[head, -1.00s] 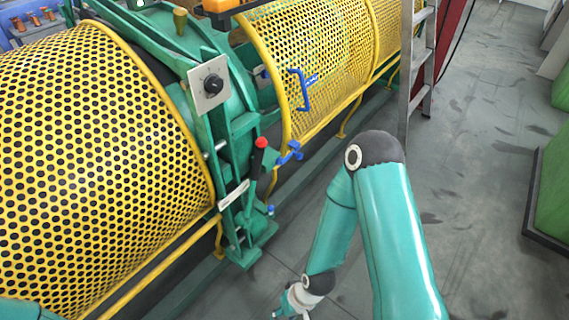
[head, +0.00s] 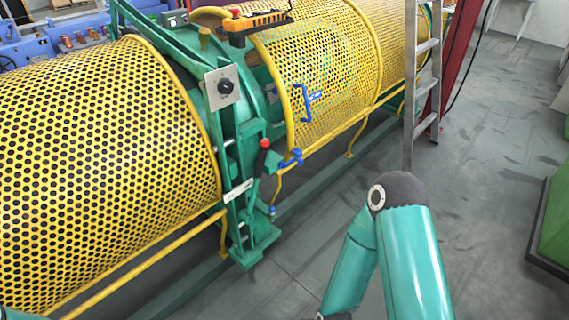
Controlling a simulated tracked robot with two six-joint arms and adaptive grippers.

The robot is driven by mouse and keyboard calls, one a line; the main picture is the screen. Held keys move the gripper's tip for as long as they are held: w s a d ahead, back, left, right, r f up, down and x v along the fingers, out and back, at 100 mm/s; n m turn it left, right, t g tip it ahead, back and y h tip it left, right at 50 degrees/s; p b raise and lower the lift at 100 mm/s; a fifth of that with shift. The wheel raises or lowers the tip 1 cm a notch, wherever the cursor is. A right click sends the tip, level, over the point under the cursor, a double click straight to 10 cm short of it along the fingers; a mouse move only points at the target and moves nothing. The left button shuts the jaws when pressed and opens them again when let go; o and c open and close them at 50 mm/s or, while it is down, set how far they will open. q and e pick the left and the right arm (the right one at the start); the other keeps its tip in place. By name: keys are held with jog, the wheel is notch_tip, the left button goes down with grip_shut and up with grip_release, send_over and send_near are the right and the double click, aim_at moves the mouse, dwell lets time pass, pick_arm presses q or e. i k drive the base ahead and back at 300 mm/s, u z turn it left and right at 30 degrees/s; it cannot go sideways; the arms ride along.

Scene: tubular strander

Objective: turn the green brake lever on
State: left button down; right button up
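The brake lever (head: 259,160) stands on the green machine frame between the two yellow guards. My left gripper is not in the picture either. Nothing touches the lever.
Perforated yellow guards (head: 105,165) flank the frame, the right one with a blue handle (head: 304,102). A ladder (head: 422,75) leans at the back. Grey floor (head: 310,245) in front of the machine is clear. An orange pendant (head: 255,21) lies on top.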

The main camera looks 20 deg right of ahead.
aim_at(247, 216)
jog(key=u, duration=0.15)
jog(key=i, duration=0.9)
